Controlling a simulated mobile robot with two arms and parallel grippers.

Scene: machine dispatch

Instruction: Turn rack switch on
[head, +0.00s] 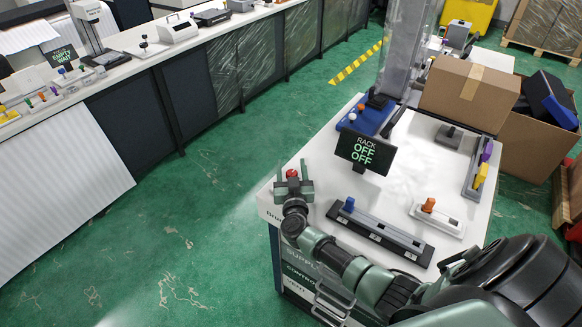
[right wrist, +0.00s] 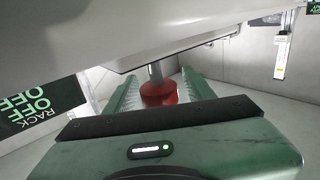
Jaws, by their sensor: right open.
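The display (head: 365,150) stands on the white-topped cabinet and reads RACK OFF OFF in green; it shows upside down at the left of the right wrist view (right wrist: 38,105). A red knob (head: 292,173) is at the cabinet's left corner. In the right wrist view the red knob (right wrist: 162,93) sits on a grey stem, between the fingers. My right gripper (head: 293,187) is open around the knob; I cannot tell whether the fingers touch it. No label shows which control is the rack switch. My left gripper is not in view.
A dark rail with a blue knob (head: 349,204) and a white plate with an orange knob (head: 428,205) lie on the cabinet top. Cardboard boxes (head: 470,92) stand at right. Green floor (head: 220,190) is clear at left.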

